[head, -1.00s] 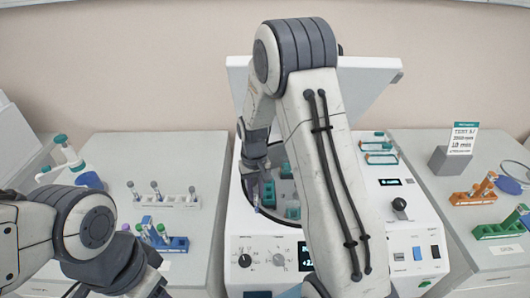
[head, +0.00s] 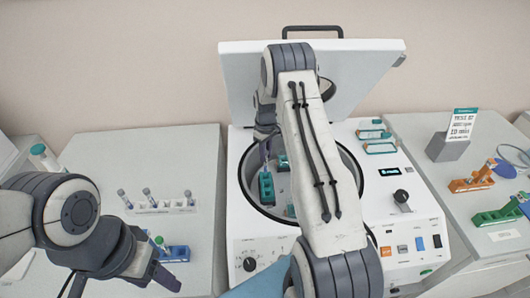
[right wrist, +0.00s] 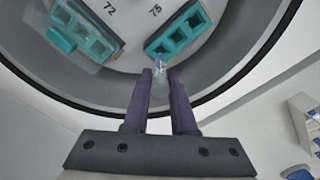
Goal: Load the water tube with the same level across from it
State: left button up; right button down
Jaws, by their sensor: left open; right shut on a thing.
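The open centrifuge (head: 262,235) stands in the middle, with teal buckets (head: 266,188) in its round bowl. My right gripper (head: 266,150) is over the left part of the bowl, partly hidden by my arm. In the right wrist view its fingers (right wrist: 160,78) are shut on a small clear tube (right wrist: 159,66). The tube's end is close to the teal bucket by number 75 (right wrist: 180,32); I cannot tell whether it has entered a slot. The tube's water level cannot be read. Another bucket is by number 72 (right wrist: 82,32). My left gripper (head: 168,272) is open and empty at the lower left.
A white rack (head: 165,207) holds several tubes on the left bench, with a blue rack (head: 178,253) in front. The raised lid (head: 240,75) stands behind the bowl. Orange (head: 470,184) and green (head: 495,217) racks and a sign (head: 462,123) are at right.

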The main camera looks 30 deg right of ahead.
aim_at(265, 172)
jog(key=shift+a+f, duration=0.1)
jog(key=shift+f, duration=0.45)
jog(key=shift+s, duration=0.1)
jog(key=shift+f+b, duration=0.3)
jog(key=shift+b, duration=0.2)
dwell(0.6)
jog(key=shift+f, duration=0.15)
jog(key=shift+f+b, duration=0.45)
jog(key=shift+f, duration=0.25)
jog(key=shift+f+b, duration=1.25)
jog(key=shift+f, duration=0.25)
